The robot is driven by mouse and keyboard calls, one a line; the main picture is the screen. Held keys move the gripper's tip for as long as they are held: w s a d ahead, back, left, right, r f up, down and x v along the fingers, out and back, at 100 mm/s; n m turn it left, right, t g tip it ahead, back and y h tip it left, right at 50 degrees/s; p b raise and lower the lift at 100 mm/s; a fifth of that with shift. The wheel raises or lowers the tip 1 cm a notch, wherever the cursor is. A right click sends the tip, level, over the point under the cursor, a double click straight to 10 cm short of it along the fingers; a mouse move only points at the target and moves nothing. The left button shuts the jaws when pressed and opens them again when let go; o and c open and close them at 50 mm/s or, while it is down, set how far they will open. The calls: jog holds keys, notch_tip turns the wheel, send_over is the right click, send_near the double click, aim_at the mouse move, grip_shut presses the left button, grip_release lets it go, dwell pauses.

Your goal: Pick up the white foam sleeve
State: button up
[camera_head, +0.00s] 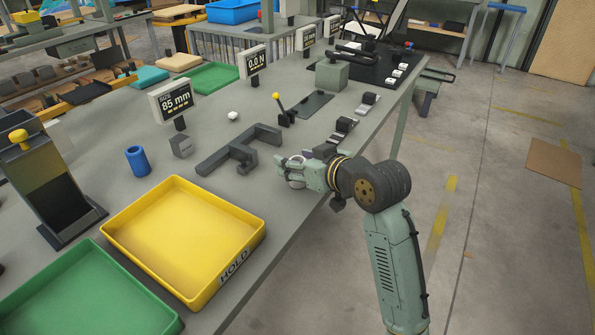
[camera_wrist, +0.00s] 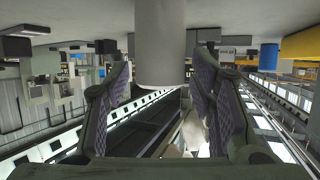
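The white foam sleeve (camera_wrist: 160,45) shows in the wrist view as a pale, upright cylinder between my fingers. My gripper (camera_wrist: 162,85) is open, with a patterned pad on each side of the sleeve. Narrow gaps seem to show beside it, and I cannot tell whether either pad touches. In the head view my gripper (camera_head: 284,168) is at the table's right edge, beside a dark grey angular fixture.
The dark fixture (camera_head: 240,152) lies just left of my gripper. A yellow tray (camera_head: 253,247), a blue cylinder (camera_head: 137,160), a grey block (camera_head: 181,146) and a small white piece (camera_head: 233,116) share the table (camera_head: 290,215). A yellow-knobbed lever (camera_head: 281,106) stands behind. Floor is open at right.

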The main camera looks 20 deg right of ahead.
jog(key=c, duration=0.8)
jog(key=shift+r, duration=0.15)
